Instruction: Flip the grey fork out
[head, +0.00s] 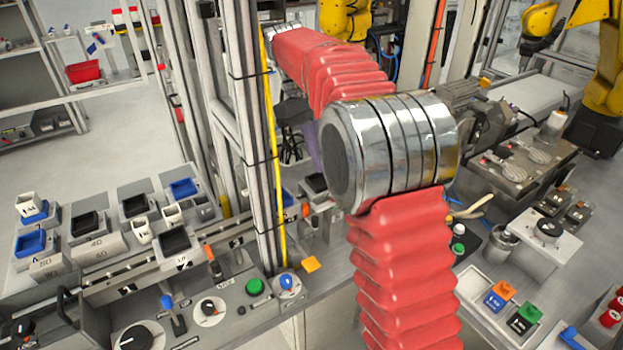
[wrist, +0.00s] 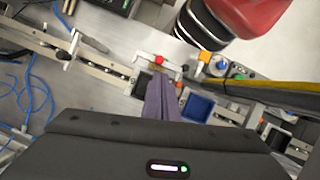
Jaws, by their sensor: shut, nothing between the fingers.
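My gripper (wrist: 163,84) shows in the wrist view as two purple-grey fingers pressed together, with nothing between them. It is over a grey rail (wrist: 110,70), between a black bin and a blue bin. In the head view my red-sleeved arm hides most of the gripper; only a small purple piece shows behind the metal joint. I cannot make out the grey fork with certainty in either view. A grey lever-like part (wrist: 63,58) stands on the rail at the left of the wrist view, but I cannot tell whether it is the fork.
The black bin (wrist: 143,82) and blue bin (wrist: 197,105) flank my fingers. A red knob (wrist: 158,59) and an orange block (wrist: 204,57) are just beyond. A yellow-edged post (head: 273,170) stands left of my arm. Blue cables (wrist: 35,95) lie at left.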

